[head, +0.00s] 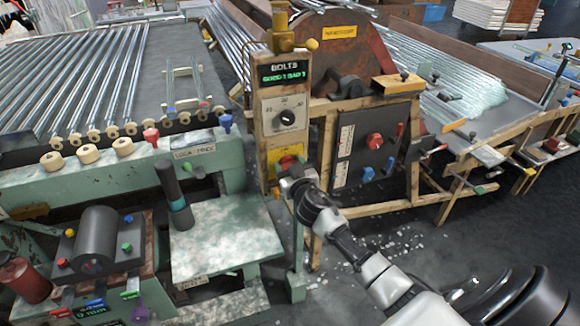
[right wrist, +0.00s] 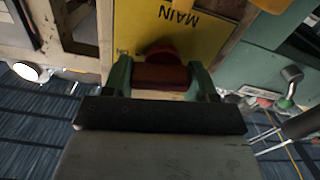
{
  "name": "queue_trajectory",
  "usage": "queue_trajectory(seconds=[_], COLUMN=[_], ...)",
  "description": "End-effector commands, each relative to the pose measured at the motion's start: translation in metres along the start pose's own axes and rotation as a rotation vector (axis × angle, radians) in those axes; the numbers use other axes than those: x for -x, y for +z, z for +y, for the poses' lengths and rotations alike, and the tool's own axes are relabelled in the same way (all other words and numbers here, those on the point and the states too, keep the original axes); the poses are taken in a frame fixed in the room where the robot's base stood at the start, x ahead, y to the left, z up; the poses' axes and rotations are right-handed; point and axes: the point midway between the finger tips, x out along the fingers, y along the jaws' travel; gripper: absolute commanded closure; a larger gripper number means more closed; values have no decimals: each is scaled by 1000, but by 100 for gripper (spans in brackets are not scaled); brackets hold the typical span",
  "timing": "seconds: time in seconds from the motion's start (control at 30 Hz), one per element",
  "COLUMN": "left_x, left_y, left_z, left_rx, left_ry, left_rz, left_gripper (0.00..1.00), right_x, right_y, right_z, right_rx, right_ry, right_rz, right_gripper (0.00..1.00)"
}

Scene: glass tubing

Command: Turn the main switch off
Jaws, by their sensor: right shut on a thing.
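The main switch is a red knob (right wrist: 166,75) on a yellow plate marked MAIN (right wrist: 168,25), which appears upside down in the right wrist view. In the head view the yellow plate (head: 287,152) is low on the wooden control post, below the dial. My right gripper (head: 287,174) is at the plate, with its arm coming in from the lower right. In the right wrist view its two green fingers (right wrist: 163,80) are on either side of the red knob, shut on it. The gripper hides part of the knob in the head view. My left gripper is not in view.
The control post (head: 263,130) carries a dial (head: 287,117) and a green-lit display (head: 284,72). A dark panel (head: 365,150) with red and blue knobs is to its right. A green machine with a pale table (head: 225,240) stands left. Glass shards litter the floor.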

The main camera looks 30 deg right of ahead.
Motion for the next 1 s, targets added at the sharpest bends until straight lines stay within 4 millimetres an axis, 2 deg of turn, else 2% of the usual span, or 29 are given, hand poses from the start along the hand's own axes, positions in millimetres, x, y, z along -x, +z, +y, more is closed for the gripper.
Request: queue_trajectory(seconds=[1.0], left_x=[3], left_y=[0], left_z=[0], left_rx=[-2], left_ry=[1], left_rz=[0], left_gripper=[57], right_x=[0], right_y=[0], right_z=[-4], right_rx=[956], right_ry=[-2], right_rz=[-2], right_gripper=[66])
